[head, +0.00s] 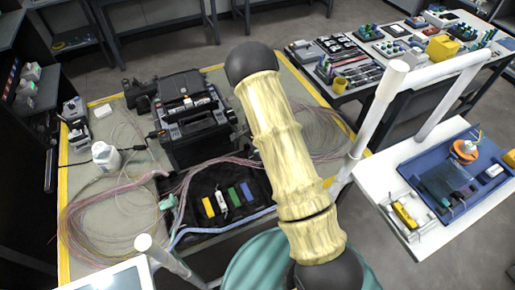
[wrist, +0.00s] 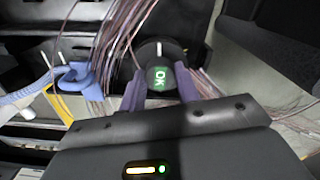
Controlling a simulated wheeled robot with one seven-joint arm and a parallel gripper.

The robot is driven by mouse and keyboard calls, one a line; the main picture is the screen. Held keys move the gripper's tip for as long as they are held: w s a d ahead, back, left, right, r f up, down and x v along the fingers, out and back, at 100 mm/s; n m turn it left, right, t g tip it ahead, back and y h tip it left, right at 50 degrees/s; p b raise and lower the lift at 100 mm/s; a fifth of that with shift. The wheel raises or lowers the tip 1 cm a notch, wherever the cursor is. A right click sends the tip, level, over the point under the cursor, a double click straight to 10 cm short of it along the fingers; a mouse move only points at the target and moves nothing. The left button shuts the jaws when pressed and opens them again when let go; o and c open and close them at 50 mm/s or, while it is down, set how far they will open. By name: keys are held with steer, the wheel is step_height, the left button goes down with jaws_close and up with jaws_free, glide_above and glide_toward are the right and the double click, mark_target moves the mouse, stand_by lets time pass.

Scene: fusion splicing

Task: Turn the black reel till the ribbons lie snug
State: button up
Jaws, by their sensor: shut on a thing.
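The black reel (wrist: 150,52) is in the upper middle of the wrist view, a round black piece with a white line on it pointing up. A green "OK" shows on its lower part. My gripper (wrist: 160,88) has its two purple fingers shut on the reel, one on each side. Pinkish ribbons (wrist: 118,35) run down in a bundle just left of the reel, and more strands show at its right. Whether they touch the reel all round is hidden. In the head view ribbons (head: 90,205) spread in loose loops on the bench; my arm hides the reel and gripper there.
A blue clip-like part (wrist: 75,75) with pale blue tubing lies left of the gripper. The head view shows a black splicing machine (head: 188,112), a white bottle (head: 105,156) and a black mat (head: 250,188) with coloured pieces. A blue tray (head: 440,205) is on the right side table.

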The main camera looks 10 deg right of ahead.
steer(key=shift+m, duration=0.3)
steer(key=o, duration=1)
steer(key=shift+r, duration=0.15)
step_height(320, 180, up, 17)
steer(key=shift+r+b, duration=0.1)
steer(key=shift+b, duration=0.75)
